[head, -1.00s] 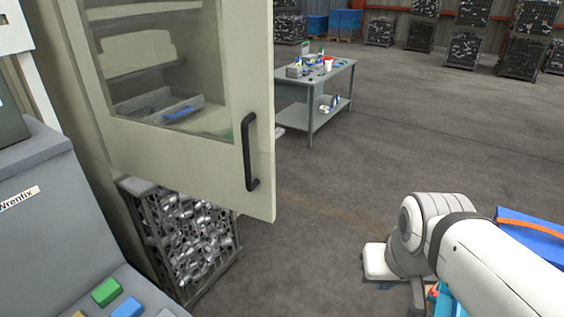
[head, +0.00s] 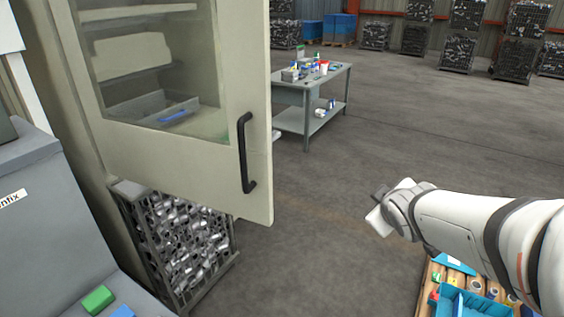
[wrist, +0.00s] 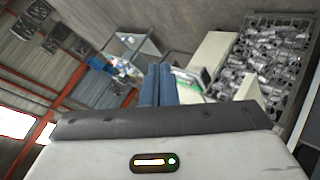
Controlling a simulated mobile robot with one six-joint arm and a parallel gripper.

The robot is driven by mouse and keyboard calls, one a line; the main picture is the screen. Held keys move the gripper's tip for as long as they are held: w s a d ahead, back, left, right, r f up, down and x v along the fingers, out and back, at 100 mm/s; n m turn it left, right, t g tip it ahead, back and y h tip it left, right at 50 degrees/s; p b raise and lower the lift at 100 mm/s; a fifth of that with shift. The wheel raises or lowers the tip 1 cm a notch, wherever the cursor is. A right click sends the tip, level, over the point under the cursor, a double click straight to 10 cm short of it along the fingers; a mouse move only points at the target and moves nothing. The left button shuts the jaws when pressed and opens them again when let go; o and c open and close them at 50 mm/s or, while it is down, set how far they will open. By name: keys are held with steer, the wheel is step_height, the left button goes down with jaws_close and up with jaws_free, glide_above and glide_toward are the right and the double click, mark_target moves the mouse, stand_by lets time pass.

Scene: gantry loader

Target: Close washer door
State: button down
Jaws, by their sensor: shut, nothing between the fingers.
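The washer door (head: 235,185) is a beige panel with a large window and a black vertical handle (head: 246,152), at the left of the head view. It appears to stand open, with its free edge out over the floor. Shelves show through its window. My gripper (wrist: 157,85) shows in the wrist view as two blue-grey fingers close together, with nothing between them. In the head view my arm reaches in from the right, and its end is to the right of the handle, well apart from the door. The fingers are not clear there.
A mesh crate of metal parts (head: 180,245) stands below the door. A workbench (head: 308,85) with small items stands behind. A blue bin (head: 470,303) is at the lower right. Open floor lies between door and arm.

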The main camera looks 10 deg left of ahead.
steer(key=w+a+n+t+y, duration=0.1)
steer(key=w+a+n+y, duration=0.1)
steer(key=w+a+n, duration=0.15)
steer(key=n+g+y+b, duration=0.2)
steer(key=n+g+y, duration=0.1)
steer(key=n+y, duration=1.25)
glide_toward(260, 180)
step_height(260, 180, up, 3)
steer(key=s+n+h, duration=0.2)
steer(key=s, duration=0.1)
steer(key=p+x, duration=0.2)
steer(key=x, duration=0.7)
steer(key=shift+w+a+r, duration=0.15)
steer(key=shift+w+r, duration=0.05)
steer(key=shift+w, duration=0.05)
